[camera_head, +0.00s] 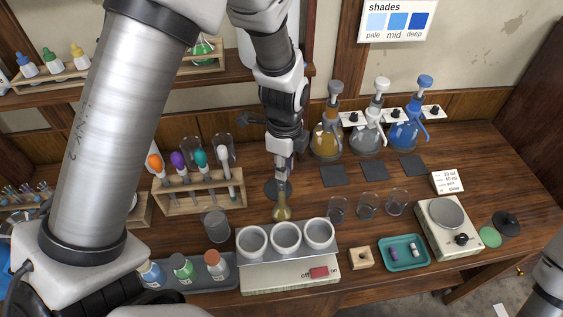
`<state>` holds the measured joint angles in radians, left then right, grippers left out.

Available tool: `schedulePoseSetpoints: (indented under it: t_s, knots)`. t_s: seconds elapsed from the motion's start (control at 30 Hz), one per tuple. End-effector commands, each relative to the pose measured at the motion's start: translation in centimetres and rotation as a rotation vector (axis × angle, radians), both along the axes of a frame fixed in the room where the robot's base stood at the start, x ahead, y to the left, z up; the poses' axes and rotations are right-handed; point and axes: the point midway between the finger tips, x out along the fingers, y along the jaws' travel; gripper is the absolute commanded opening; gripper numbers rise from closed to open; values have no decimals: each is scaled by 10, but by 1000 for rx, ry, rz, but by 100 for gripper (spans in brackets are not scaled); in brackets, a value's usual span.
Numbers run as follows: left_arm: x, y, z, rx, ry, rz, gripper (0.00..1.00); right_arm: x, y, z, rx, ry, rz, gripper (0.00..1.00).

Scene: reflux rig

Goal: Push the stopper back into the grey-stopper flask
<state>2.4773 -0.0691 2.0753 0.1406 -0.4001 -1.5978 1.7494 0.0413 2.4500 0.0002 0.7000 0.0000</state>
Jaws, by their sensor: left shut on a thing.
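A small flask (282,213) with amber liquid is upright behind the white heater block. My left gripper (283,179) points straight down over it and is shut on its narrow top. The fingers hide that top, so I cannot tell a grey stopper from the neck, or how deep a stopper sits. I cannot tell whether the flask's base touches the table. My right gripper is out of view; only a part of my right arm shows at the lower right corner.
The heater (290,278) with three white wells stands just in front of the flask. A wooden rack (199,196) with coloured-top droppers is to the left. Glass beakers (367,205) stand to the right. Pump bottles (327,140) line the back. A teal tray (404,265) lies front right.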

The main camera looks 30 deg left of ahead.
Motion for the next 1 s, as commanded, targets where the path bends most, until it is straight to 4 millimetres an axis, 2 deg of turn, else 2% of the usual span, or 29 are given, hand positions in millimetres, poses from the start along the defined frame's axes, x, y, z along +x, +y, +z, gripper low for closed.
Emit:
schedulePoseSetpoints:
  t_s: [0.07, 0.3, 1.0]
  knots:
    - [0, 0, -4, -1, 0, 1, 12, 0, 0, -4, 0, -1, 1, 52]
    - [-2, 2, 0, -1, 0, 1, 12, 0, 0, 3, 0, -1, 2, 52]
    - [0, 2, -2, -1, 0, 1, 12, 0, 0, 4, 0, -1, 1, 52]
